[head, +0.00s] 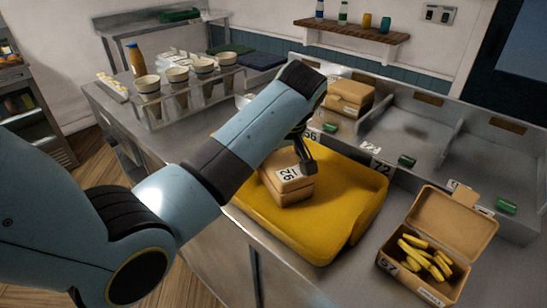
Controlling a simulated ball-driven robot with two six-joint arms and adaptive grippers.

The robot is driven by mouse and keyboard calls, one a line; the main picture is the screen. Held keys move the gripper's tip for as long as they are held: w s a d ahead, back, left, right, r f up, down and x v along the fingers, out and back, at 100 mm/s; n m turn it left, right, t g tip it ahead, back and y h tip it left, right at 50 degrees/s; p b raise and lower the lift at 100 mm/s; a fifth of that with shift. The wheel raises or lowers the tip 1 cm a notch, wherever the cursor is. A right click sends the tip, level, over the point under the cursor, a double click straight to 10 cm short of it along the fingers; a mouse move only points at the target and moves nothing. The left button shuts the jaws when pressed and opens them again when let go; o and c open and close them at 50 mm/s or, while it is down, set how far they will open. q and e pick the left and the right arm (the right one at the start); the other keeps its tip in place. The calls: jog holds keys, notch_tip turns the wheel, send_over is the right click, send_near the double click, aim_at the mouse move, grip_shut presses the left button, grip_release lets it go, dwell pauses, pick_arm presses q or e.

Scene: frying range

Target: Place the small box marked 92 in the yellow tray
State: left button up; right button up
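A small closed cardboard box (287,187) has a white label that seems to read 92, turned sideways. It is at the left part of the yellow tray (347,205), inside its outline; I cannot tell whether it rests fully on the tray floor. My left gripper (302,157) is right at the box's top far edge, with one dark finger showing beside it. The arm hides the other finger, so its grip is unclear. My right gripper is out of view.
An open box (438,238) with yellow fries stands right of the tray. Metal bins (405,128) with green tags line the back, and one holds closed brown boxes (348,97). A rack of cups (177,75) stands at the back left. Wall shelf (352,32) holds bottles.

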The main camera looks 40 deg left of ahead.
pick_arm(q)
jog(key=b+v, duration=0.1)
jog(key=v, duration=1.1)
jog(key=shift+r, duration=0.15)
